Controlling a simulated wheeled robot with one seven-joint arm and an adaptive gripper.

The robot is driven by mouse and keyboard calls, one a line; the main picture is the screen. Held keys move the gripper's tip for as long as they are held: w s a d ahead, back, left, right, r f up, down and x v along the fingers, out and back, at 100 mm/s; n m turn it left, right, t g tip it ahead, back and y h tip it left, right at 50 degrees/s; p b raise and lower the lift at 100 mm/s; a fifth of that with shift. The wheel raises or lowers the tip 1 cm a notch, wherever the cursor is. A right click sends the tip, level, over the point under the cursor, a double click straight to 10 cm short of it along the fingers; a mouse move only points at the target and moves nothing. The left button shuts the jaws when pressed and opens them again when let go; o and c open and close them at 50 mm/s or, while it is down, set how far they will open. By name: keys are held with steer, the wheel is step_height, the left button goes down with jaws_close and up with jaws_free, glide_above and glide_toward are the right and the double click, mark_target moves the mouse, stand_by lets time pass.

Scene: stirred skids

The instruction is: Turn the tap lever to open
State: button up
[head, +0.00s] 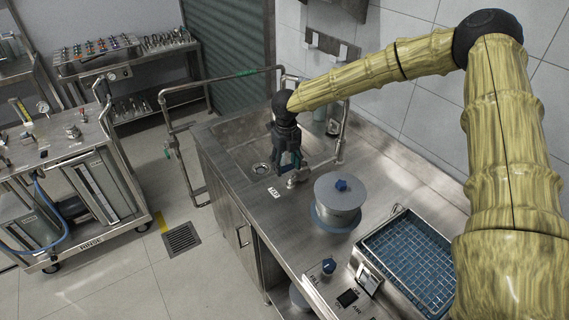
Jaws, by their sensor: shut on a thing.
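My gripper (290,163) is dark and points down over the counter at the right edge of the sink basin (233,128). It is shut on the tap lever, which is mostly hidden by the fingers, so its angle cannot be told. A small metal tap fitting (292,182) shows just below the fingertips, beside a white label (273,192) on the counter. A metal pipe (341,135) rises behind and to the right of the gripper. No water stream can be made out.
A grey lidded pot (339,196) with a blue knob stands close to the right. A rinse cart (75,150) stands left, with clear floor between.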

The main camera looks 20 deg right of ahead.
steer(key=shift+w+r, duration=0.1)
steer(key=o, duration=1.4)
steer(key=shift+w, duration=0.1)
steer(key=shift+r, duration=0.1)
steer(key=shift+w+r, duration=0.1)
steer(key=shift+r, duration=0.1)
steer(key=r, duration=1.1)
steer(key=shift+s+a+r, duration=0.1)
steer(key=shift+s, duration=0.1)
